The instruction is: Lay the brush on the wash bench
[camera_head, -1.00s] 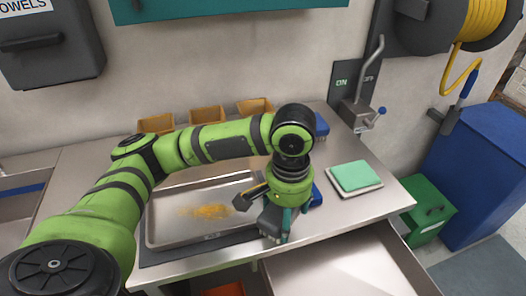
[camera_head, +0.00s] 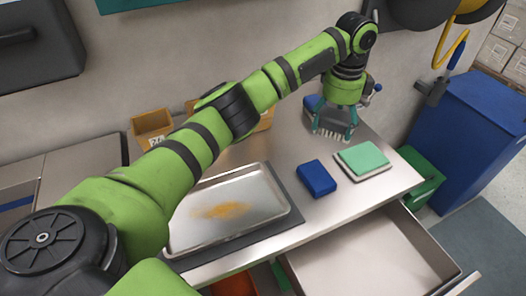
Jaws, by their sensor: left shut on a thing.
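My left gripper (camera_head: 336,124) is at the back right of the steel bench (camera_head: 285,160), in front of the tap. It is shut on the brush (camera_head: 331,136), whose pale bristles show below the fingers. The rest of the brush is hidden by the gripper. I cannot tell whether the bristles touch the bench top. My right gripper is not in view.
A tray (camera_head: 285,212) with yellow powder lies on a dark mat. A blue block (camera_head: 316,178) and a green pad (camera_head: 362,158) on a pale base lie at the right. Cardboard bins (camera_head: 152,124) stand behind. An open drawer (camera_head: 365,262) juts out in front.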

